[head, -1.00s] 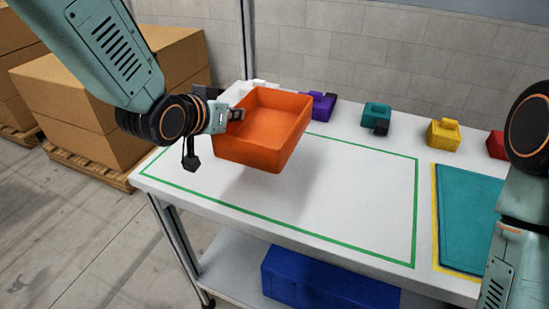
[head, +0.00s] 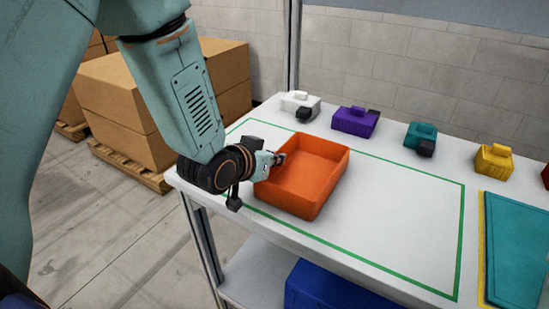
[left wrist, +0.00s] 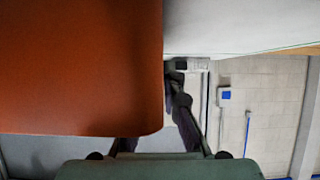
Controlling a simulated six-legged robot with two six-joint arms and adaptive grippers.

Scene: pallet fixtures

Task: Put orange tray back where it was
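The orange tray (head: 313,180) is at the left part of the green-outlined area on the white table. It looks level and low over the tabletop; I cannot tell whether its base touches. My left gripper (head: 278,158) is at the tray's left wall, shut on its rim. In the left wrist view the tray (left wrist: 80,70) fills the upper left and hides part of the fingers. My right gripper is out of view.
White (head: 301,104), purple (head: 354,121), teal (head: 420,137) and yellow (head: 493,161) blocks line the back of the table. A teal mat (head: 515,245) lies at the right. A blue bin (head: 335,288) is below. The outlined area right of the tray is clear.

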